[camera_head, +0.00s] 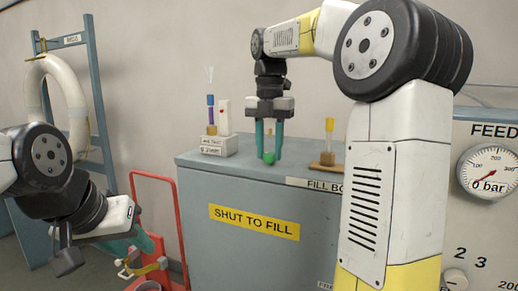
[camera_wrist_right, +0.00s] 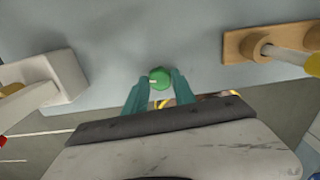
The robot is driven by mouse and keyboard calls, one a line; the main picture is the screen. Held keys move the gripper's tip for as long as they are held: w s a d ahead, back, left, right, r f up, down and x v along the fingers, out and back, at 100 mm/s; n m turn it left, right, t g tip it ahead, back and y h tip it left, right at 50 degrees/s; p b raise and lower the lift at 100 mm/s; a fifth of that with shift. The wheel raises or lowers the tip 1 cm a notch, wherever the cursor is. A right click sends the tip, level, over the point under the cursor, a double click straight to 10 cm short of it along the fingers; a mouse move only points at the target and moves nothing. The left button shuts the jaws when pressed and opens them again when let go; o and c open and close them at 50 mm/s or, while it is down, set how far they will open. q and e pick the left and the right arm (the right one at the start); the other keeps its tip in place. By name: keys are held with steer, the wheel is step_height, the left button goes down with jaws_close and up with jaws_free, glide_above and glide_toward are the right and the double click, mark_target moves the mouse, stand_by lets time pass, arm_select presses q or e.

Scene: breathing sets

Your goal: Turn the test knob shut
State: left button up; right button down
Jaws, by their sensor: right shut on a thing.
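A small round green knob (camera_head: 268,158) sits on top of the grey fill box, near its front edge. In the right wrist view the knob (camera_wrist_right: 160,78) has a pale mark on its face and lies between the teal fingertips. My right gripper (camera_head: 269,150) points straight down and is shut on it; the wrist view also shows the gripper (camera_wrist_right: 159,88). I cannot tell from the mark whether the knob is open or shut. My left gripper (camera_head: 132,246) is low at the left, away from the box; its fingers are partly hidden.
The fill box (camera_head: 230,262) bears a yellow "SHUT TO FILL" label. A white labelled stand (camera_head: 219,146) and a wooden block with a yellow-topped tube (camera_head: 328,158) flank the knob. A gauge (camera_head: 489,171) reads 0 bar. A red hand truck (camera_head: 177,225) stands near my left gripper.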

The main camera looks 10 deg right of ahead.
steer(key=m, duration=0.7)
steer(key=shift+m, duration=0.4)
steer(key=m, duration=1)
steer(key=shift+m, duration=0.4)
steer(key=m, duration=0.3)
steer(key=shift+m, duration=0.3)
steer(key=m, duration=0.3)
steer(key=shift+m, duration=0.3)
steer(key=m, duration=0.3)
steer(key=shift+f+m, duration=0.1)
steer(key=shift+m, duration=0.3)
steer(key=m, duration=1)
steer(key=shift+m, duration=0.4)
steer(key=m, duration=1.1)
